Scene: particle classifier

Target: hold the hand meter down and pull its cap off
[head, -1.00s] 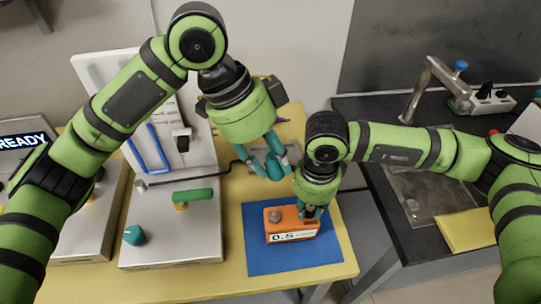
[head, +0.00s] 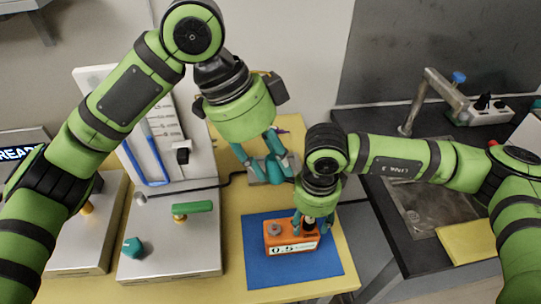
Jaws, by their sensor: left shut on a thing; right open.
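The orange hand meter (head: 277,243) lies on the blue mat (head: 260,265), its label "0.5" facing me. A grey round knob (head: 275,229) is on its top left. A small black part with a pale band (head: 309,222) shows at its top right; I cannot tell if it is the cap. My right gripper (head: 309,217) is open, pointing down, with fingers on either side of that black part. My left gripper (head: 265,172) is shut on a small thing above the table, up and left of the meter. Its fingers hide that thing, so I cannot tell what it is.
A panel with a green handle (head: 193,208) and a teal knob (head: 132,247) stands to the left. A grey box (head: 256,172) with a black cable lies behind my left gripper. A dark counter with a sink (head: 412,195) is at the right.

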